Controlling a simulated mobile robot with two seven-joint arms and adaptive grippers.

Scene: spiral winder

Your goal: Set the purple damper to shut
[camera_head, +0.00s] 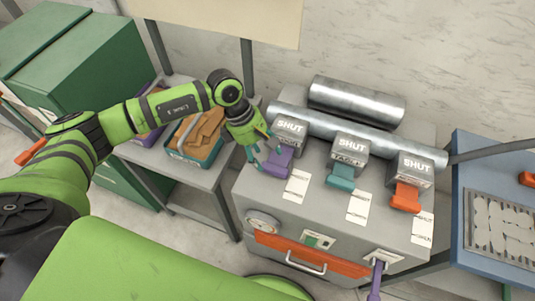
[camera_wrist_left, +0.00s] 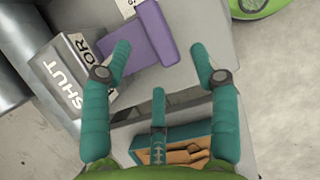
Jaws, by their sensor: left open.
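The purple damper (camera_head: 281,161) is a flat tab sticking out in front of the leftmost grey block marked SHUT (camera_head: 289,130), on top of the grey machine. A white label lies on the machine beside it. In the left wrist view, the T-shaped purple damper (camera_wrist_left: 151,35) and the SHUT block (camera_wrist_left: 70,75) show large. My left gripper (camera_head: 258,155) has teal fingers and is open at the purple damper's left side. In the left wrist view its fingers (camera_wrist_left: 160,62) are spread with the damper's edge close to them; I cannot tell if they touch. My right gripper is not in view.
A teal damper (camera_head: 341,176) and an orange damper (camera_head: 406,197) sit to the right with SHUT blocks. Metal pipes (camera_head: 357,98) run behind. A purple lever (camera_head: 376,281) and an orange drawer front (camera_head: 312,254) are on the machine's front. A teal bin (camera_head: 190,161) stands left.

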